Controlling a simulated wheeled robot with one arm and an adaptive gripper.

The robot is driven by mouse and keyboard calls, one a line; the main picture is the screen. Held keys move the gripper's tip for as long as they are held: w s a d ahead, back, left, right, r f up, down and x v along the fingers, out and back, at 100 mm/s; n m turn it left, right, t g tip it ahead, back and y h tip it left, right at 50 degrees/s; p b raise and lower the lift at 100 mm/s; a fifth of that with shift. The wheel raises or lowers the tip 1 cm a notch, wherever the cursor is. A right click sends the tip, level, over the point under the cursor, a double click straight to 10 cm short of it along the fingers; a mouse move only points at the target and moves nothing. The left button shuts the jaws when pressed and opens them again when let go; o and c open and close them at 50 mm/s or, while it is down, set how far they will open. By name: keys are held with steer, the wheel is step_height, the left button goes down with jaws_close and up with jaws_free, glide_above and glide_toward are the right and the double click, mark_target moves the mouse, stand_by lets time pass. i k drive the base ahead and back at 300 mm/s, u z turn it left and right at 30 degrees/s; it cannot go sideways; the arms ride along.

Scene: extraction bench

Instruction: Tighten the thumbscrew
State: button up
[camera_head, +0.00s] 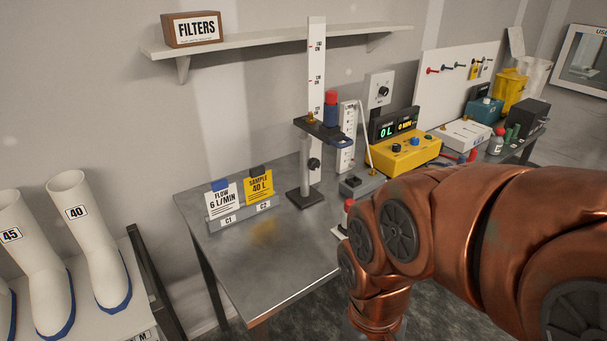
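A stand with a dark base (305,197) and a grey post (305,160) is on the metal bench. It carries a dark platform (318,130) in front of a tall white scale (316,65). A dark round knob (314,164) sits low beside the post, and a small brass-coloured piece (310,118) is on the platform. Either could be the thumbscrew; I cannot tell which, nor how tight it is. A red-topped blue cylinder (331,108) stands on the platform. My copper-coloured arm fills the lower right. My gripper is not in view.
The bench top (262,262) is bare at front left. Sample cards in a grey holder (243,208) stand left of the stand. A yellow box (404,154) with knobs and a grey box (362,184) are to the right. White boots (90,240) stand at left. A shelf (270,41) hangs above.

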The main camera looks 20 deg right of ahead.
mark_target(313, 164)
steer(key=u, duration=2.55)
steer(key=k, duration=0.75)
steer(key=z, duration=1.3)
